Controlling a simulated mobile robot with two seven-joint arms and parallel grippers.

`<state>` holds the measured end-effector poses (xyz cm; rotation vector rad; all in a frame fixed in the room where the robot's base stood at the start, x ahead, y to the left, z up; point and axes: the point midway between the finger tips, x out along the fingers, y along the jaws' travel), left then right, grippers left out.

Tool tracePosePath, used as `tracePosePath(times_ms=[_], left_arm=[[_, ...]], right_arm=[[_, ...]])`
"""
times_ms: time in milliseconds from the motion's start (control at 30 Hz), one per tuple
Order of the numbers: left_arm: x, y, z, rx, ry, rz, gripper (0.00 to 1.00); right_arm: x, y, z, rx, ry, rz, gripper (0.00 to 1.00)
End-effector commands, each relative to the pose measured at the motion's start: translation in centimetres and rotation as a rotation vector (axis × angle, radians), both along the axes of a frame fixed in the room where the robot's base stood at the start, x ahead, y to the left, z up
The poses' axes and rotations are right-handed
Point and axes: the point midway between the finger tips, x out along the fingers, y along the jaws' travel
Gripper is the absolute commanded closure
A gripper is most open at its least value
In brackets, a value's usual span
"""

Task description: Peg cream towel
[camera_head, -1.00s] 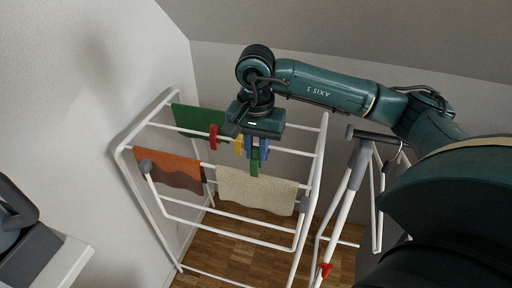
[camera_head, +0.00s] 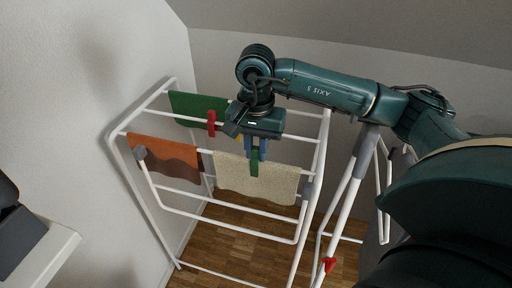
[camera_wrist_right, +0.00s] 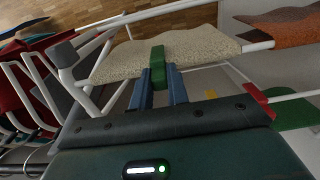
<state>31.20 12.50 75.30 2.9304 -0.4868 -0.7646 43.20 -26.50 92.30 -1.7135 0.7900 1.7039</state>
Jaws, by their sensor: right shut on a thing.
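The cream towel (camera_head: 277,183) hangs over a white bar of the drying rack (camera_head: 247,230); it also shows in the right wrist view (camera_wrist_right: 115,63). My right gripper (camera_head: 257,152) is shut on a green peg (camera_head: 254,168), with its blue fingers on either side of it. In the right wrist view the green peg (camera_wrist_right: 157,60) overlaps the near edge of the cream towel, around its middle. I cannot tell whether the peg's jaws straddle the towel and bar. My left gripper is not in view.
A rust towel (camera_head: 165,158) hangs left of the cream one, and a green towel (camera_head: 190,105) hangs behind. A red peg (camera_head: 211,123) sits on a rack bar by the green towel; a yellow peg (camera_wrist_right: 210,93) is close to my gripper. Another red peg (camera_head: 329,265) is low on the right frame.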

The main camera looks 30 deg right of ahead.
Motion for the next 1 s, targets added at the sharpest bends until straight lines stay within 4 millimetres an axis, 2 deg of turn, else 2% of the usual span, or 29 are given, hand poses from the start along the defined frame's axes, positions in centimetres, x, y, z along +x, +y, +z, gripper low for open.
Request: tracePosePath(times_ms=[167, 200, 467, 767, 867, 1000], left_arm=[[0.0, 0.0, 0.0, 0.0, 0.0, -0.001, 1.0], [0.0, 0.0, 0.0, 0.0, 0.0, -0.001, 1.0], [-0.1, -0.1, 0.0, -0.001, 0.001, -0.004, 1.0], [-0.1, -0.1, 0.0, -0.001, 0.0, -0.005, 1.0], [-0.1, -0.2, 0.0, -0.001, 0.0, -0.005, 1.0], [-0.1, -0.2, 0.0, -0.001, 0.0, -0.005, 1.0]], right_arm=[[0.0, 0.0, 0.0, 0.0, 0.0, 0.0, 1.0], [0.0, 0.0, 0.0, 0.0, 0.0, 0.0, 0.8], [0.0, 0.0, 0.0, 0.0, 0.0, 0.0, 0.59], [0.0, 0.0, 0.3, 0.001, -0.001, 0.0, 0.58], [0.1, 0.0, 1.3, 0.002, -0.004, 0.0, 0.58], [0.1, 0.0, 4.1, 0.0, -0.006, -0.001, 0.58]])
